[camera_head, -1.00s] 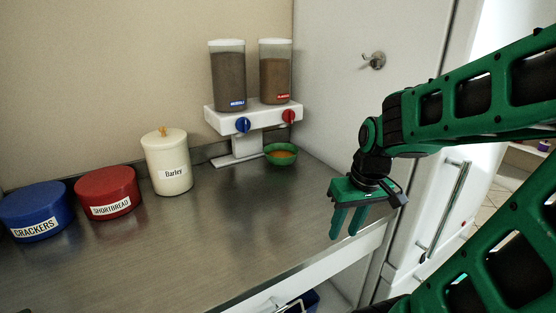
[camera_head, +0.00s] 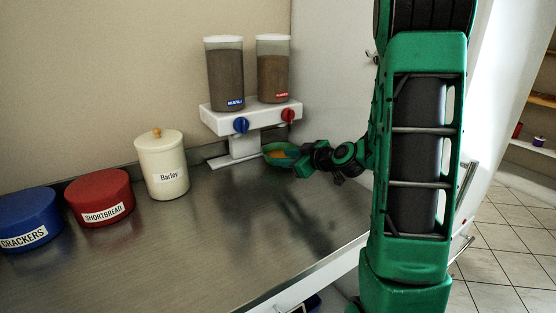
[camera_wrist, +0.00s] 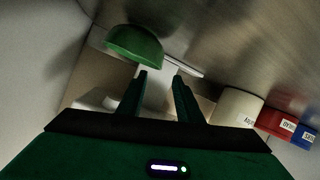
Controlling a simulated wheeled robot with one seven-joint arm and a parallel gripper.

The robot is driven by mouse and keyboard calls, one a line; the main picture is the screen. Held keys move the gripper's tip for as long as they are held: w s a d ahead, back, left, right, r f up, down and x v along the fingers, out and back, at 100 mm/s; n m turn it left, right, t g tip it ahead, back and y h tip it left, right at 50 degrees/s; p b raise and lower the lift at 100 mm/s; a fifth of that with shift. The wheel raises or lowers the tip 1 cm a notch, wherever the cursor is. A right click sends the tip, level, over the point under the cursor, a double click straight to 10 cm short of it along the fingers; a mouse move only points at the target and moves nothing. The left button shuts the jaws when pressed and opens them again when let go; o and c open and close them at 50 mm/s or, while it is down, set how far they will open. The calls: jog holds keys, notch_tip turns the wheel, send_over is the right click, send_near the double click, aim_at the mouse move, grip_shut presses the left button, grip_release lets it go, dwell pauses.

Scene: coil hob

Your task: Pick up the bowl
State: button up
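The green bowl (camera_head: 271,149) with orange contents is at the far right of the counter, below the dispenser. In the wrist view the bowl (camera_wrist: 133,44) is up and left of the fingertips, its rim close to the left finger. My gripper (camera_head: 301,160) is at the bowl's right side in the head view and partly covers it. In the wrist view my gripper (camera_wrist: 161,72) has its two fingers apart, with no bowl wall seen between them. I cannot tell whether a finger touches the bowl.
A white dispenser stand (camera_head: 249,117) with two filled containers rises behind the bowl. A barley jar (camera_head: 162,166), a red shortbread tin (camera_head: 100,198) and a blue crackers tin (camera_head: 28,218) stand to the left. The middle of the steel counter (camera_head: 225,230) is clear.

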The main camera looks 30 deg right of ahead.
aim_at(269, 159)
jog(key=x, duration=0.5)
jog(key=shift+w+a+f, duration=0.1)
jog(key=shift+w+a, duration=0.05)
jog(key=shift+d+x, duration=0.2)
jog(key=shift+x, duration=1.1)
jog(key=shift+d+x, duration=0.15)
jog(key=shift+x, duration=1.15)
jog(key=shift+c, duration=0.5)
grip_shut()
